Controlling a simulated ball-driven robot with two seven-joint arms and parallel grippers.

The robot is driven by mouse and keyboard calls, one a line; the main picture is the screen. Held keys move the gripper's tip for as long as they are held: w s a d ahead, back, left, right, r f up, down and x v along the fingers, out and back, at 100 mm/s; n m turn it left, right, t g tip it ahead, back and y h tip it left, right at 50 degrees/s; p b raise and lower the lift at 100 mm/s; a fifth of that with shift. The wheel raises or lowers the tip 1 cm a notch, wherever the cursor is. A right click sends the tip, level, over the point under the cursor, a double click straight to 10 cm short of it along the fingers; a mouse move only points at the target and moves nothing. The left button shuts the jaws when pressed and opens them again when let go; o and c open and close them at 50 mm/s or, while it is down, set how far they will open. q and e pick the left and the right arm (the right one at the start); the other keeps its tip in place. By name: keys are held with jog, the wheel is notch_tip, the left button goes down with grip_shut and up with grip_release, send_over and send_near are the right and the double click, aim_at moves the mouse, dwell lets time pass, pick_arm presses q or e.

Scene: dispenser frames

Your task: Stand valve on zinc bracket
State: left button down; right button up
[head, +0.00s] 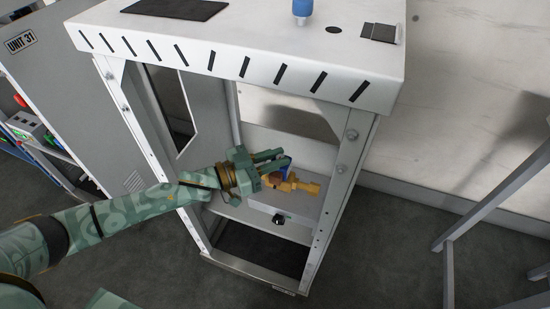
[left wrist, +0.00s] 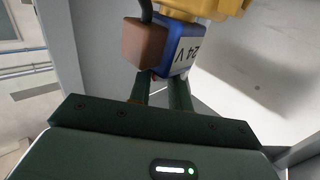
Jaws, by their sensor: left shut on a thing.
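The valve (head: 301,187) has a yellow-brass body and a blue block marked 24 V. In the left wrist view its blue block (left wrist: 184,45) shows with a brown block and a dark cable beside it. My left gripper (head: 283,163) is shut on the valve by the blue part and holds it inside the dispenser frame. A pale grey boxy piece with a black knob (head: 279,218) lies below the valve in the picture. I cannot tell whether this is the zinc bracket, or whether the valve touches it. My right gripper is not in view.
The dispenser frame has a white top (head: 230,40) above my arm and a grey upright (head: 340,180) to the right of the valve. A grey cabinet (head: 70,90) marked UNIT 31 stands at left. Another metal frame (head: 495,195) stands at right.

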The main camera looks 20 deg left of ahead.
pick_arm(q)
jog(key=c, duration=1.3)
grip_release()
jog(key=shift+f, duration=0.15)
